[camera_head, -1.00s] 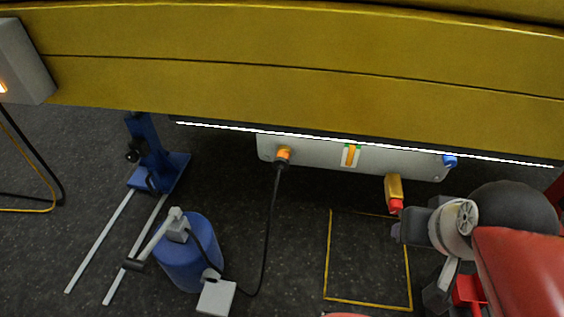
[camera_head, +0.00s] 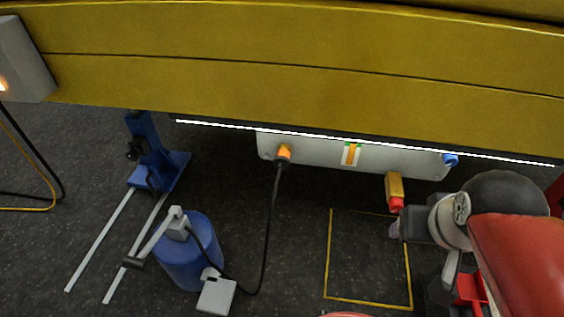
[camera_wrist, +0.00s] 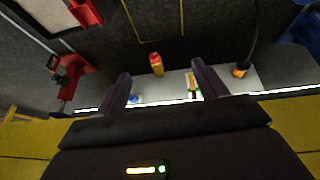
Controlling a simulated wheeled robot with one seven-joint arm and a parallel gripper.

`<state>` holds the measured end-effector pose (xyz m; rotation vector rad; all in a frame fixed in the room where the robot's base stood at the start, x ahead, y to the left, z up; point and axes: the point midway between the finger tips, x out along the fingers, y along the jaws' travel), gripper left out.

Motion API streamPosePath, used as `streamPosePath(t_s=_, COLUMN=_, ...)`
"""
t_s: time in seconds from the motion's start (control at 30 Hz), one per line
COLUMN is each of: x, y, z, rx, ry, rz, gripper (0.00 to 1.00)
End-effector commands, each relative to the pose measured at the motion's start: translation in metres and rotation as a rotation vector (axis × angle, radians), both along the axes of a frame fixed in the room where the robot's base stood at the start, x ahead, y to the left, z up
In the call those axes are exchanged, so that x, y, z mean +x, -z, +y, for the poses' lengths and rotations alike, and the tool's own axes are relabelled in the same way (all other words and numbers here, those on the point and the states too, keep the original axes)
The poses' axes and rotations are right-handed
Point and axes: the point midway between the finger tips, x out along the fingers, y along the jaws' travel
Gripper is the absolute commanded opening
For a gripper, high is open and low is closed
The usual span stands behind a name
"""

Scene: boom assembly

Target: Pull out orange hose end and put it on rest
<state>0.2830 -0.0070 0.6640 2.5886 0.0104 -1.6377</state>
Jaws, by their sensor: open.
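The orange hose end (camera_head: 284,152) is plugged into the left part of the grey panel (camera_head: 310,151) under the yellow boom. Its black hose (camera_head: 267,225) hangs down to the floor beside the blue pump. In the wrist view the orange hose end (camera_wrist: 240,71) is at the right, outside my fingers. My gripper (camera_head: 394,230) is at the right in the head view, below and right of the panel. In the wrist view my gripper (camera_wrist: 163,85) is open and empty, apart from the hose end. I cannot tell which part is the rest.
A yellow fitting with a red end (camera_head: 394,190) hangs below the panel near my gripper. A blue port (camera_head: 450,160) is at the panel's right end. A blue pump (camera_head: 187,258) and blue stand (camera_head: 150,160) are at left. The yellow floor outline (camera_head: 328,255) encloses bare floor.

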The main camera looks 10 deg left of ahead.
Motion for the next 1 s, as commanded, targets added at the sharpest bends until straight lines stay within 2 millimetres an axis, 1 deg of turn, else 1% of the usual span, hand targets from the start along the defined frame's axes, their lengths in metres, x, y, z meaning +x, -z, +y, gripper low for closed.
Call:
streamPosePath(t_s=0.03, x=0.006, y=0.012, z=-0.002, rx=-0.04, ry=-0.036, rz=0.038, gripper=0.71)
streamPosePath(t_s=0.17, x=0.025, y=0.039, z=-0.016, rx=-0.201, ry=-0.156, rz=0.144, gripper=0.71)
streamPosePath(t_s=0.33, x=0.06, y=0.073, z=-0.028, rx=-0.469, ry=-0.349, rz=0.265, gripper=0.71)
streamPosePath(t_s=0.47, x=0.091, y=0.095, z=-0.028, rx=-0.695, ry=-0.505, rz=0.334, gripper=0.71)
streamPosePath(t_s=0.57, x=0.119, y=0.109, z=-0.022, rx=-0.88, ry=-0.632, rz=0.366, gripper=0.71)
streamPosePath(t_s=0.67, x=0.147, y=0.122, z=-0.008, rx=-1.075, ry=-0.763, rz=0.384, gripper=0.71)
streamPosePath(t_s=0.77, x=0.175, y=0.133, z=0.014, rx=-1.28, ry=-0.897, rz=0.383, gripper=0.71)
streamPosePath(t_s=0.8, x=0.186, y=0.138, z=0.025, rx=-1.363, ry=-0.951, rz=0.379, gripper=0.71)
streamPosePath(t_s=0.87, x=0.202, y=0.145, z=0.045, rx=-1.491, ry=-1.031, rz=0.364, gripper=0.71)
streamPosePath(t_s=0.97, x=0.224, y=0.157, z=0.085, rx=-1.709, ry=-1.166, rz=0.324, gripper=0.71)
streamPosePath(t_s=1.0, x=0.231, y=0.162, z=0.103, rx=-1.798, ry=-1.218, rz=0.302, gripper=0.71)
